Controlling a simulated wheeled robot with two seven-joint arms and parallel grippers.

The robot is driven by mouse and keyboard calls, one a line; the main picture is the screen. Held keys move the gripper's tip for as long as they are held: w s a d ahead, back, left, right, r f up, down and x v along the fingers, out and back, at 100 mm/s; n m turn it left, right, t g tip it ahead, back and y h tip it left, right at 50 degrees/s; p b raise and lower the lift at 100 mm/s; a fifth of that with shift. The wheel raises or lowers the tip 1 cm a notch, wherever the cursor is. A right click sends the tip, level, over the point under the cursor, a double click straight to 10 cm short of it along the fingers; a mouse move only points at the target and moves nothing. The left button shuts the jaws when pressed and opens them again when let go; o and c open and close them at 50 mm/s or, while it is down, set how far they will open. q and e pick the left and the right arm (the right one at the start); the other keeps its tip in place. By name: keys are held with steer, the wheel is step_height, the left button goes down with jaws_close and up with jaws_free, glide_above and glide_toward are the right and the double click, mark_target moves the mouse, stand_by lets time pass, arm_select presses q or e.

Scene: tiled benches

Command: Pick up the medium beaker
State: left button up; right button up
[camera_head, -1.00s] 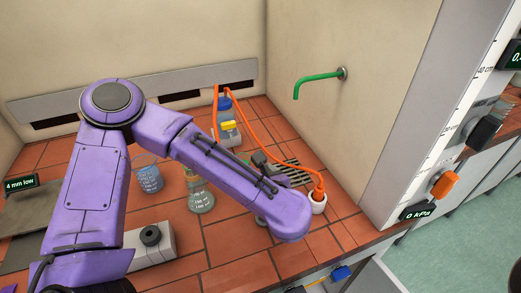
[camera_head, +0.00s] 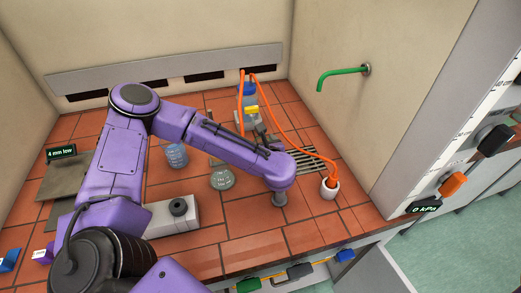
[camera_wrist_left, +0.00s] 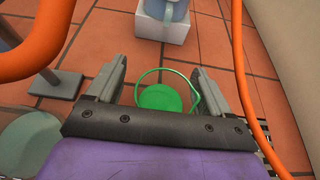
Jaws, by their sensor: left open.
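My left gripper (camera_wrist_left: 163,68) is open in the left wrist view, its two grey fingers apart. A green round vessel (camera_wrist_left: 160,98) with a thin green rim shows between the fingers, seen from above; whether they touch it cannot be told. It may be the medium beaker, but its size is unclear. A clear bluish beaker with printed marks (camera_head: 176,155) stands left of the forearm. A flask with printed marks (camera_head: 222,180) stands nearer the forearm. My right gripper is not in view.
A grey box with a black knob (camera_head: 172,215) sits in front. A green tap (camera_head: 340,75) projects right.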

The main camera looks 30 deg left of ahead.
arm_select(q)
steer(key=shift+w+d+f, duration=0.1)
steer(key=shift+w+d, duration=0.1)
steer(key=c, duration=1.2)
steer(key=shift+o, duration=0.2)
steer(key=shift+a, duration=0.1)
steer(key=shift+s, duration=0.1)
